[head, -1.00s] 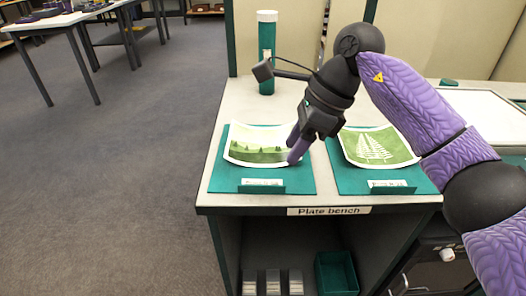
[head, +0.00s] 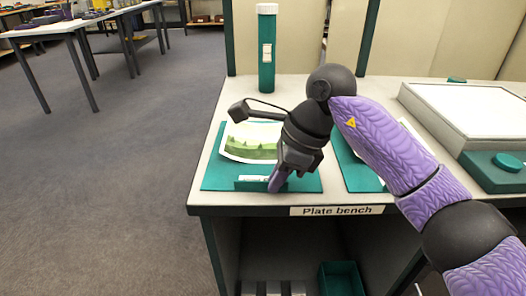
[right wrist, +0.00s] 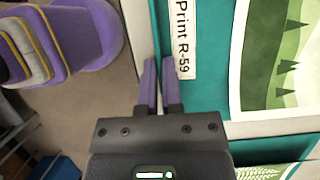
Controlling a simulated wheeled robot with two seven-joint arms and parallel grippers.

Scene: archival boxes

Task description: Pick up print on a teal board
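A print of green hills with small dark trees (head: 250,144) lies on a teal board (head: 215,180) on the bench at left. In the right wrist view the print (right wrist: 285,60) and the teal board (right wrist: 215,95) show at right, with a white label (right wrist: 185,40) reading "Print R-59". My right gripper (head: 278,181) is at the board's front edge, over the right part of its raised label lip. In the right wrist view the fingers (right wrist: 160,75) are a narrow gap apart, lined up with that edge. Whether they touch the lip is hidden. My left gripper is out of view.
A second teal board (head: 358,178) lies to the right, mostly behind my right arm. A teal tube (head: 266,60) stands at the back. A white-topped box (head: 470,110) is at right. The bench front (head: 340,211) reads "Plate bench". Open floor lies left.

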